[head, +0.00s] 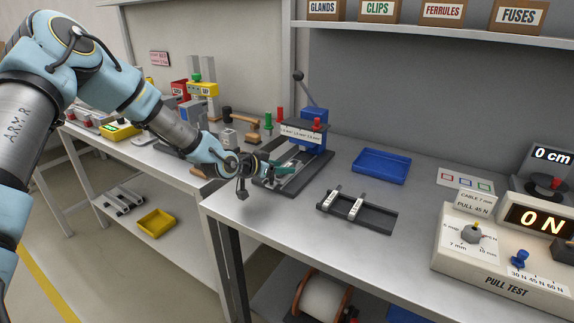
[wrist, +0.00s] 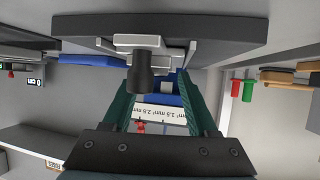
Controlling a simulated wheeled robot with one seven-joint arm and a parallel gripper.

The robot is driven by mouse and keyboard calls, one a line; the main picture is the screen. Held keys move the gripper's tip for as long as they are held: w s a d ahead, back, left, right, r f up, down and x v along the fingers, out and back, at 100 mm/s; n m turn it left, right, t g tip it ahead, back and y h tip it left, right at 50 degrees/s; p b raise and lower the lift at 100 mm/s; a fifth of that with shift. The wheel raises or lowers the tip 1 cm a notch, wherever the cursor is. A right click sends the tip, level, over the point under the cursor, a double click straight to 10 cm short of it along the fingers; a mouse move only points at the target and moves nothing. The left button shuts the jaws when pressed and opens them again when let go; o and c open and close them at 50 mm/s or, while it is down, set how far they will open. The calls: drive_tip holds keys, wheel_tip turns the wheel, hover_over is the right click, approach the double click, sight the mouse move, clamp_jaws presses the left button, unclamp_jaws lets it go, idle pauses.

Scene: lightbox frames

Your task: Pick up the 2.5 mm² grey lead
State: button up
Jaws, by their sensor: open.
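My gripper (head: 286,168) is at the blue bench press (head: 312,135), low in front of its label plate (head: 302,133). In the wrist view its two green fingers (wrist: 160,92) stand apart. The label plate (wrist: 160,113) shows upside down between them and reads 1.5 mm² and 2.5 mm². A small light grey piece (wrist: 167,88) lies between the fingertips, but I cannot tell whether it is the grey lead. A dark cylinder (wrist: 139,75) on a grey metal block is close by. I cannot make out the grey lead for certain in the head view.
A red handle (head: 280,113) and a green handle (head: 268,121) stand left of the press. A blue tray (head: 381,165) and a black rail with light blocks (head: 356,210) are to the right. The pull tester (head: 500,250) stands at front right.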

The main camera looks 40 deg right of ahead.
drive_tip(key=shift+d+f, duration=0.1)
drive_tip(key=shift+d, duration=0.05)
clamp_jaws()
idle(0.4)
drive_tip(key=shift+s, duration=0.1)
